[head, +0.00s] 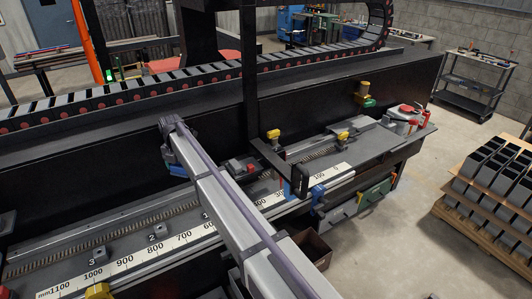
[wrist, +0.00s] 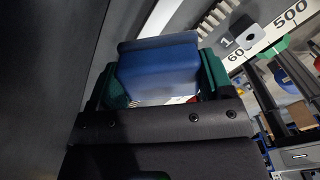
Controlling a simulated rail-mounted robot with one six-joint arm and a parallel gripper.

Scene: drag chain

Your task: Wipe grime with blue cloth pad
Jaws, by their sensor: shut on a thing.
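The blue cloth pad (wrist: 158,66) is held in my gripper (wrist: 165,80) in the wrist view. The green-lined jaws are shut on it from both sides. Beyond the pad lie a ribbed strip and a white scale marked 500 (wrist: 291,14), with a grey block marked 1 (wrist: 243,33) beside it. I cannot tell whether the pad touches the surface. I cannot make out any grime in either view.
A long bench carries a millimetre scale (head: 125,262) and numbered blocks, including one marked 2 (head: 158,232). A drag chain (head: 150,88) runs along the rail behind. Yellow-topped fixtures (head: 273,136) and a red item (head: 410,108) stand toward the bench's right.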

